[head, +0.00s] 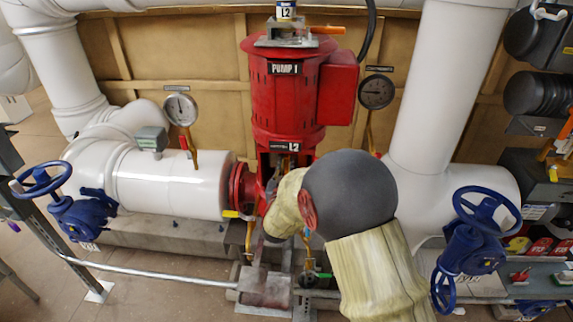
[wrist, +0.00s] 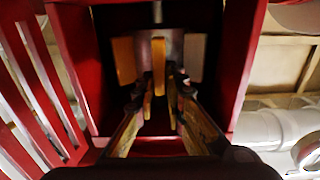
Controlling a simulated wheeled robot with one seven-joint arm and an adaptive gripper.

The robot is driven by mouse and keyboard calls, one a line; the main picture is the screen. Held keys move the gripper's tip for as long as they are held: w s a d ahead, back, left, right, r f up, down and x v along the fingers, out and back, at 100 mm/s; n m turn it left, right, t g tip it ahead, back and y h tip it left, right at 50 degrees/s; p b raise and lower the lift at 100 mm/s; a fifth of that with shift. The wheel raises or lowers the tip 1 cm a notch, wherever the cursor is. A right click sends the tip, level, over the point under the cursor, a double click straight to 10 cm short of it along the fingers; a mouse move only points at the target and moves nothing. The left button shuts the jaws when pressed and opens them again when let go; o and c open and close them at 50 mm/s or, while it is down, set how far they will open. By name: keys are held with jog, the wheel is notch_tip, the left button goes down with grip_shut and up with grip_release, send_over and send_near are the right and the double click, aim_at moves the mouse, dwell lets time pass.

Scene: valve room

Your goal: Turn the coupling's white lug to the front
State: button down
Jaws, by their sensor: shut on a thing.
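The coupling (wrist: 143,62) sits in shadow inside the red pump's opening, ahead of my gripper in the wrist view. An orange lug (wrist: 124,58) shows on its left and the white lug (wrist: 196,56) on its right, so the white lug is off to the side. My gripper (wrist: 157,92) reaches into the opening and is shut on this middle lug; the exact contact is dark. In the head view my arm hides most of the gripper and coupling.
The red pump (head: 290,100) has red walls close on both sides of my gripper. Gauges (head: 181,110) (head: 376,92) stand left and right. Blue handwheels (head: 43,179) (head: 487,211) are farther out, with white pipes (head: 170,182) beside the pump.

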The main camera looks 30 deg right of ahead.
jog(key=shift+s+d+n+t+y+b, duration=0.25)
jog(key=shift+d+n+t+y+b, duration=0.25)
jog(key=shift+n+y+b, duration=0.35)
jog(key=shift+y, duration=0.25)
jog(key=shift+r, duration=0.1)
jog(key=c, duration=1.8)
grip_release()
jog(key=shift+c, duration=0.2)
jog(key=v, duration=1.2)
jog(key=shift+f, duration=0.2)
